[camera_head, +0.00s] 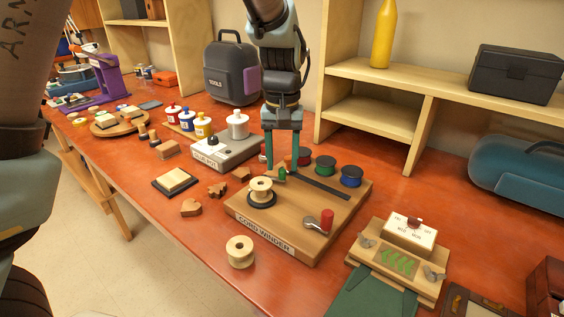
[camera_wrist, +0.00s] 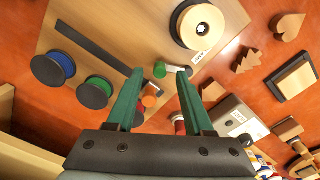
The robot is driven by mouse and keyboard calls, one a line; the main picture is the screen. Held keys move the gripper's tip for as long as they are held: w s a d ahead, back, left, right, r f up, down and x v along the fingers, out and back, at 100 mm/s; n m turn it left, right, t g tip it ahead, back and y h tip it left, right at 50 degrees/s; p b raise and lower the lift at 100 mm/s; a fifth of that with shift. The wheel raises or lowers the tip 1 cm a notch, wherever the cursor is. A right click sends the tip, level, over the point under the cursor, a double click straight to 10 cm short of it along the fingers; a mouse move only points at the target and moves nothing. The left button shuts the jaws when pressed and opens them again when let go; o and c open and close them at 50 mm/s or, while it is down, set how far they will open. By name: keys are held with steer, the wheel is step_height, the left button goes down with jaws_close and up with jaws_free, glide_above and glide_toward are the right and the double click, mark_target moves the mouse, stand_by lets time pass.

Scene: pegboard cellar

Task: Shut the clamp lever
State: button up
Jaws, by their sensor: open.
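The cord winder (camera_head: 300,243) is a wooden board on the red bench. A small green-tipped piece (camera_head: 282,174), which looks like the clamp lever, sits near its back edge; in the wrist view its green end (camera_wrist: 159,70) shows beside a pale block. I cannot tell its exact angle. My gripper (camera_head: 282,168) points down over it. The fingers are open and empty, and in the wrist view (camera_wrist: 160,73) the green end appears between the fingertips. I cannot tell whether they touch it. A pale spool (camera_head: 261,189) stands on the board, also in the wrist view (camera_wrist: 202,26).
A red-knobbed crank (camera_head: 326,220) stands at the board's front right. A dark rail (camera_head: 318,183) and red, green and blue spools (camera_head: 350,176) lie behind and right of my gripper. A grey glue-pot unit (camera_head: 226,152) is to the left. A loose spool (camera_head: 240,251) sits in front.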

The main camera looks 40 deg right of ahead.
steer(key=shift+f, duration=0.9)
jaws_close()
